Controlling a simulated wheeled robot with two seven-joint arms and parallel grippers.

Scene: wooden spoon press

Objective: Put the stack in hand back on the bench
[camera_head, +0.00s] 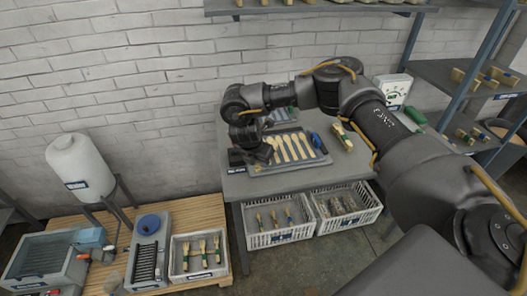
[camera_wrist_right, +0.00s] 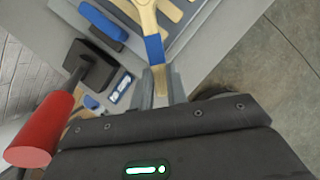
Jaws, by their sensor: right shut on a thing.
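My right gripper (camera_head: 258,158) is over the left part of the grey bench (camera_head: 290,184). In the right wrist view my right gripper (camera_wrist_right: 160,88) is shut on a stack of wooden spoons with a blue band (camera_wrist_right: 154,48). Its handle end sits between the fingers and its pale wood extends away beyond the band. I cannot tell whether the stack touches the bench. In the head view the arm mostly hides the stack. My left gripper is not in view.
Several spoons (camera_head: 293,147) lie in a row on a dark tray on the bench. A green-banded bundle (camera_head: 342,136) lies to their right. White crates (camera_head: 277,238) stand below. A red cylinder (camera_wrist_right: 40,130) and a blue-handled item (camera_wrist_right: 102,20) are near the gripper.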

